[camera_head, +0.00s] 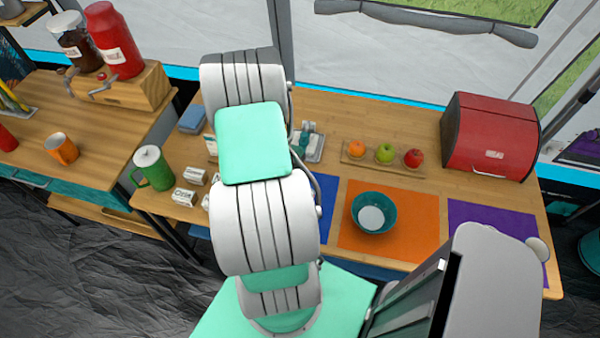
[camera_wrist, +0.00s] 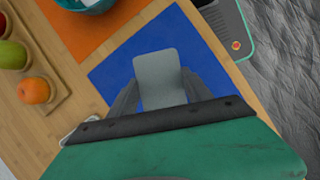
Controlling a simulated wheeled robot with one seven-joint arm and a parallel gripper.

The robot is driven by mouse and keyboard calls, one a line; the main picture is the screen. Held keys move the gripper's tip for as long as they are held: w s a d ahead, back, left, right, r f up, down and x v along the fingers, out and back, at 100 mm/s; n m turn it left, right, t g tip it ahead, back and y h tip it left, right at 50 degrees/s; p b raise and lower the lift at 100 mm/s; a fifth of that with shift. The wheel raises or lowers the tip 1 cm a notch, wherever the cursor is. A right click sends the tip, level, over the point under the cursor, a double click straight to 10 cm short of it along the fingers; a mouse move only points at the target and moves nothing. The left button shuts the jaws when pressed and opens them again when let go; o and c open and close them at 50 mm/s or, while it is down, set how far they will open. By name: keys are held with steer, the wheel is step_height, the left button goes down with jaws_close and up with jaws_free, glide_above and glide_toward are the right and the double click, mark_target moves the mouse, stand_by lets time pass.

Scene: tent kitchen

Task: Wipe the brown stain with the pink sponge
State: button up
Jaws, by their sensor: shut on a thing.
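In the wrist view, my gripper (camera_wrist: 160,92) is over the blue mat (camera_wrist: 202,56), its dark fingers on either side of a light grey, flat, rounded block (camera_wrist: 158,72). The fingers are shut on this block. It looks grey, not pink, and I cannot tell whether it is the sponge or whether it touches the mat. In the head view my arm hides my gripper and part of the blue mat (camera_head: 325,218). I see no pink sponge and no brown stain in either view.
A teal bowl (camera_head: 373,212) sits on the orange mat (camera_head: 418,200). A board (camera_head: 398,160) holds an orange and apples. A red bread box (camera_head: 490,138) stands at the back right. A purple mat (camera_head: 475,215) lies at right. A green mug (camera_head: 153,168) stands at the left.

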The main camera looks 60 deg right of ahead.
steer(key=shift+r+p, duration=0.95)
steer(key=shift+r, duration=0.5)
